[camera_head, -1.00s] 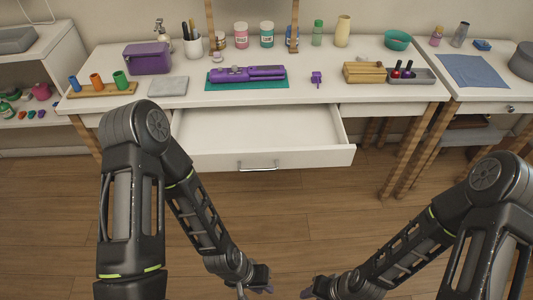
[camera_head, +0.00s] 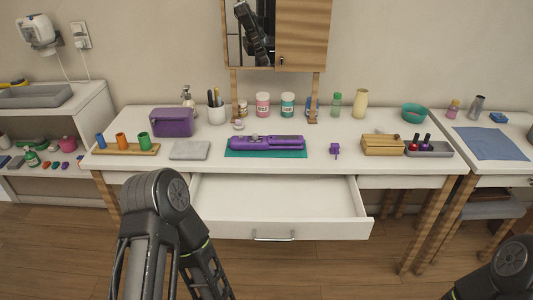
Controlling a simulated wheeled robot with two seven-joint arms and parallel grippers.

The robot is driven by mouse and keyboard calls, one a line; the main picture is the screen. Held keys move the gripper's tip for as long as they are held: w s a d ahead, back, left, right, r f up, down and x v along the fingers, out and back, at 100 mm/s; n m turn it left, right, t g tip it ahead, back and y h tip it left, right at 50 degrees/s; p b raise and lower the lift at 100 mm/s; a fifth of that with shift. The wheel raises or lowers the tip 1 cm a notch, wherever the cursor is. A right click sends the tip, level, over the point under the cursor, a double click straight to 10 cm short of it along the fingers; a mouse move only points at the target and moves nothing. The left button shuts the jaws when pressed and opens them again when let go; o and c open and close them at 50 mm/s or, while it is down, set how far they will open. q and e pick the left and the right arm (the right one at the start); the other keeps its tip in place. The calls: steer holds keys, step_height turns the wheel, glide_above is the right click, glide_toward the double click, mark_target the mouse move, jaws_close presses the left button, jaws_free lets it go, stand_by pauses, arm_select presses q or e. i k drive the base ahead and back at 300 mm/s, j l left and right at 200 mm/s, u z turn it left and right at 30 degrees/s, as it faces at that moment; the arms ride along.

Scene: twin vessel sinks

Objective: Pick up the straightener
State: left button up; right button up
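The purple straightener (camera_head: 267,143) lies flat on a teal mat (camera_head: 236,153) near the front middle of the white table. Nothing covers it. My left arm shows at the lower left, below the table's front edge, and its gripper is out of the picture. Only a piece of my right arm shows in the lower right corner, and its gripper is also out of the picture. No gripper is seen at the straightener.
An open, empty-looking drawer (camera_head: 280,205) sticks out below the straightener. A purple box (camera_head: 172,122), a grey slab (camera_head: 189,150) and a holder with coloured cylinders (camera_head: 126,149) stand left. A small purple clip (camera_head: 335,150) and a wooden box (camera_head: 383,145) stand right. Jars line the back.

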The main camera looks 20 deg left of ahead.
mark_target(270, 142)
steer(key=j+z, duration=0.2)
steer(key=z, duration=0.6)
steer(key=k+j+z, duration=0.1)
steer(key=j+z, duration=0.15)
steer(key=j, duration=0.2)
steer(key=k+j+z, duration=0.1)
steer(key=j+z, duration=0.15)
steer(key=j, duration=0.15)
steer(key=k+j+z, duration=0.25)
steer(key=j, duration=0.15)
steer(key=j+z, duration=0.3)
steer(key=k+j, duration=0.3)
steer(key=j, duration=0.15)
steer(key=k+j, duration=0.25)
steer(key=j, duration=0.2)
steer(key=k+j+z, duration=0.1)
steer(key=k+j, duration=0.2)
steer(key=j, duration=0.15)
steer(key=k+j, duration=0.3)
steer(key=j, duration=0.1)
